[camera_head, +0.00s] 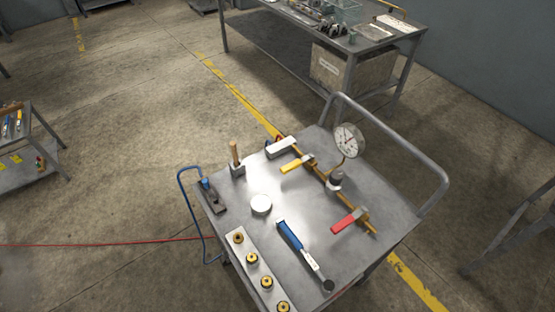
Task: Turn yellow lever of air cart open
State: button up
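The air cart (395,232) is a grey metal cart with a tube handle on its right side. A brass pipe (345,197) runs diagonally across its top. The yellow lever (292,166) sits near the upper end of the pipe and points left, across the pipe's line. A red lever (347,221) sits near the lower end and also points left across it. A round dial gauge (348,140) stands over the pipe between them; its reading is too small to tell. My gripper is not in view.
On the cart top are a wooden-handled hammer (235,158), a plane (211,195), a white disc (261,205), a blue-handled tool (290,235) and a strip with several brass fittings (239,238). A blue hose (185,205) hangs at the left.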

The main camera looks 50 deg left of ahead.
aim_at(291, 165)
jog(key=u, duration=1.75)
jog(key=l+u, duration=0.2)
jog(key=i+l+u, duration=0.1)
jog(key=i+l, duration=0.15)
jog(key=l, duration=0.15)
jog(key=i+l+u, duration=0.1)
jog(key=i+l, duration=0.2)
jog(key=l, duration=0.1)
